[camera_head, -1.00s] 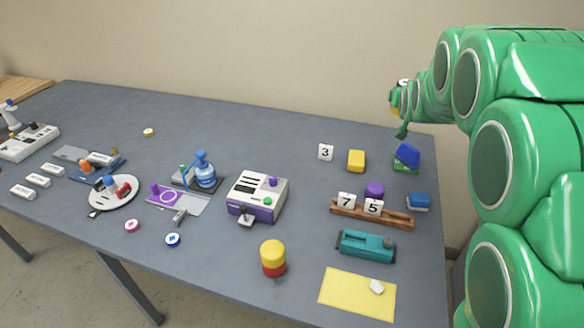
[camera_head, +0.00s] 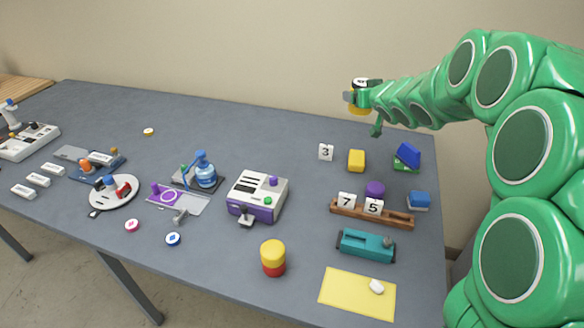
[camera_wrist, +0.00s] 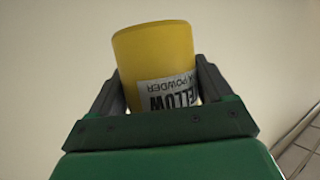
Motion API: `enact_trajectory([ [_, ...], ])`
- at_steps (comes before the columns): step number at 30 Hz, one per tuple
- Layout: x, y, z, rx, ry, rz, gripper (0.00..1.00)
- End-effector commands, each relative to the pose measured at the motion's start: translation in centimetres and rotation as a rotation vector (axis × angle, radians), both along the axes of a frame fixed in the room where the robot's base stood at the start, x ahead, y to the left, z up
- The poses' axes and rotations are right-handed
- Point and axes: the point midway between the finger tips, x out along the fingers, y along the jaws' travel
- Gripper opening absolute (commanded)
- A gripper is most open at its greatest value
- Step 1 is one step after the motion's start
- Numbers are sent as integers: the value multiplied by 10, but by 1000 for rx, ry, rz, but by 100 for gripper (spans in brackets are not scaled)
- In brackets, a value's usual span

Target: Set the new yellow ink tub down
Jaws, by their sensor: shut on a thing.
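The yellow ink tub (camera_wrist: 150,55) is held between the two dark fingers of my gripper (camera_wrist: 165,90) in the wrist view. Its label shows upside down and reads in part "YELLOW" and "POWDER". In the head view the tub (camera_head: 359,108) shows as a small yellow patch at my gripper (camera_head: 357,97), in the air above the back right part of the table (camera_head: 270,130). The wall is behind it. My gripper is shut on the tub, and the tub touches nothing else that I can see.
Below the gripper stand a white "3" cube (camera_head: 326,152), a yellow block (camera_head: 356,161) and a blue-green block (camera_head: 407,157). A wooden rack (camera_head: 390,219) with number cubes, a teal device (camera_head: 366,246) and a yellow sheet (camera_head: 340,290) lie nearer. The back middle of the table is clear.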

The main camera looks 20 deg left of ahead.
Motion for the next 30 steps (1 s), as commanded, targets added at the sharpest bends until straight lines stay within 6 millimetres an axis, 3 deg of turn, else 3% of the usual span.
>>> enact_trajectory([
  [17, -25, 56, -27, -3, 2, 231, 37],
  [23, -49, 87, -50, -4, 5, 375, 37],
  [30, -97, 125, -88, 3, 4, 595, 37],
])
